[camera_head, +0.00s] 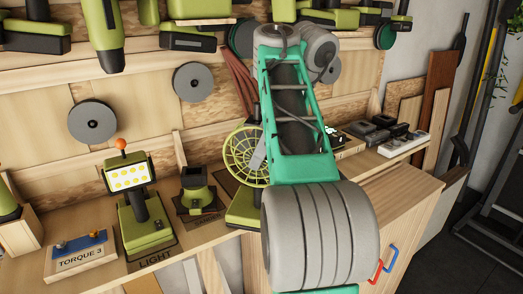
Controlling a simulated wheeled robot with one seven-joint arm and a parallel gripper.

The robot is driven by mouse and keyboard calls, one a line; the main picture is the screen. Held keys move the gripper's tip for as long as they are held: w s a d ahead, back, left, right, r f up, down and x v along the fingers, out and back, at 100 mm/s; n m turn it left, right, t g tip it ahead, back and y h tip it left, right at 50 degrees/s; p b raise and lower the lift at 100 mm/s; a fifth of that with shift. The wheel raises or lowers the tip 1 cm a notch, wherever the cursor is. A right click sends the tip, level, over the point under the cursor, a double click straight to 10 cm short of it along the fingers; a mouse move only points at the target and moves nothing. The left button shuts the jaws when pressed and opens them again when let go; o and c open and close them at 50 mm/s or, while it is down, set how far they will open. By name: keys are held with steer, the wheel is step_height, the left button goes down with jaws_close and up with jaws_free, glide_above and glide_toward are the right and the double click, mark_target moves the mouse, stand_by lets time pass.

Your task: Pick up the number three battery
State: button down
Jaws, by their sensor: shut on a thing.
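The batteries seem to be among the small dark and grey blocks (370,131) on the bench at the right. They are too small for me to read any numbers, so I cannot tell which is number three. My green and grey arm rises across the middle of the view, bends at the top, and hides part of the bench behind it. My gripper is not visible; it seems hidden behind my arm.
On the wooden bench stand a lit green work light (142,205), a green tool (197,190), a round green fan guard (243,155) and a TORQUE 3 box (80,248). A white strip (404,145) lies at the right end. Green power tools (103,30) hang above.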

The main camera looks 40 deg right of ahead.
steer(key=c, duration=0.6)
jaws_free()
